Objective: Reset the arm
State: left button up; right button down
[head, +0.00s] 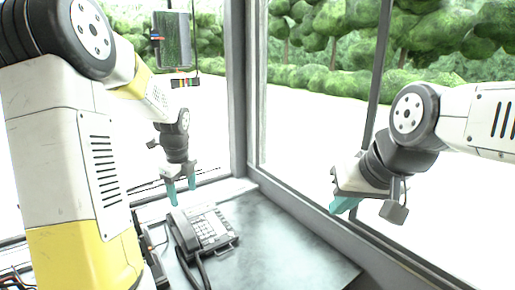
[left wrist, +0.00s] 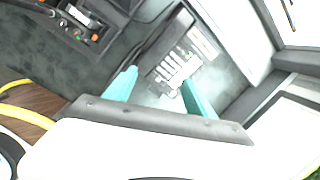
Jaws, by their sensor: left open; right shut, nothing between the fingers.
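My left gripper (head: 181,190) hangs over the grey counter with its teal fingers apart and nothing between them. It is just above and behind the desk phone (head: 205,230). In the left wrist view the two teal fingers of the left gripper (left wrist: 158,94) are spread, with the phone (left wrist: 178,62) beyond them. My right gripper (head: 345,204) is at the right in the head view, in front of the window. Its teal fingers are together and it holds nothing. My left arm fills the left side of the head view.
The counter (head: 290,250) is bare to the right of the phone. A dark window post (head: 238,90) stands behind it, and the window frame runs along the right edge. A control panel (left wrist: 85,22) shows in the left wrist view.

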pick_arm(q)
jog(key=s+d+r+n+t+h, duration=0.1)
jog(key=s+d+r+n, duration=0.2)
jog(key=s+n, duration=0.4)
jog(key=s+d+r+n+t+h, duration=0.1)
jog(key=s+d+r+n, duration=0.3)
jog(key=s+n, duration=0.4)
jog(key=s+d+r+n+t+h, duration=0.1)
jog(key=s+d+r+n+t, duration=0.1)
jog(key=s+d+r+n, duration=0.2)
jog(key=s+r+n, duration=0.1)
jog(key=s+n, duration=0.2)
jog(key=shift+s, duration=0.4)
jog(key=shift+r, duration=0.1)
